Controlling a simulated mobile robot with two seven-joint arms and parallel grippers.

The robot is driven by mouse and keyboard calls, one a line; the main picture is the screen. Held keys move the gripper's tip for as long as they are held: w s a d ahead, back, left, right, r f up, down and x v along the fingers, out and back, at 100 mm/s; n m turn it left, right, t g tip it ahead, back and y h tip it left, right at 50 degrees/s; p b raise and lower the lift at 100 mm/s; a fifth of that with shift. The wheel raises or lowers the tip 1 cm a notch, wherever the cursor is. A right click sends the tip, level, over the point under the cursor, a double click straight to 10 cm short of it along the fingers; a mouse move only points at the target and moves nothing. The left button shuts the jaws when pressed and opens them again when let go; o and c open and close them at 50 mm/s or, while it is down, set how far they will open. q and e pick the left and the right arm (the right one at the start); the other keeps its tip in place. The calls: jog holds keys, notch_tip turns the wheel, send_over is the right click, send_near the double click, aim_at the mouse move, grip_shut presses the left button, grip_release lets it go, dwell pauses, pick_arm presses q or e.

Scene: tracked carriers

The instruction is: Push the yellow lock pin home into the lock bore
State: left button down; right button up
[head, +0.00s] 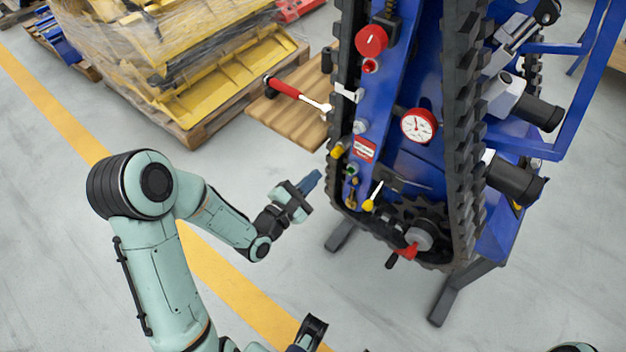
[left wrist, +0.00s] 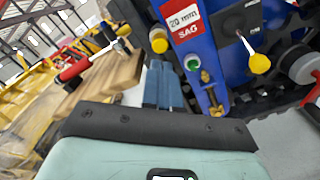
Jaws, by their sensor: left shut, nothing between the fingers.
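A short yellow cylinder, which looks like the yellow lock pin (head: 337,151), sticks out at the left edge of the blue carrier frame (head: 385,85). It also shows in the left wrist view (left wrist: 158,40), beside the red and white label. I cannot see the lock bore or how deep the pin sits. My left gripper (head: 313,182) is shut and empty, below and left of the pin and apart from it. Its blue fingers (left wrist: 163,88) point toward the carrier in the left wrist view.
A white lever with a yellow knob (head: 368,205) and a red-handled crank (head: 408,251) are low on the carrier. The black track (head: 460,130) borders the frame. A red-handled tool (head: 290,90) lies on a wooden surface behind.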

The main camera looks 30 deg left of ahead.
aim_at(334, 155)
pick_arm(q)
jog(key=shift+n, duration=0.3)
jog(key=w, duration=0.2)
jog(key=w+b, duration=0.1)
jog(key=w, duration=0.1)
jog(key=shift+w+d+b, duration=0.2)
jog(key=shift+w+b, duration=0.05)
jog(key=shift+b, duration=0.05)
jog(key=shift+w, duration=0.75)
pick_arm(e)
jog(key=shift+w+d+f+t, duration=0.15)
jog(key=shift+w+d+f, duration=0.05)
jog(key=shift+w+f, duration=0.35)
jog(key=shift+w+d+f+t, duration=0.15)
jog(key=shift+w+f, duration=0.3)
jog(key=shift+f, duration=0.2)
pick_arm(q)
jog(key=shift+w+r, duration=0.15)
jog(key=shift+w, duration=0.2)
pick_arm(e)
jog(key=shift+s+r, duration=0.1)
jog(key=shift+r, duration=0.05)
pick_arm(q)
jog(key=shift+s, duration=0.2)
pick_arm(e)
jog(key=shift+r, duration=0.1)
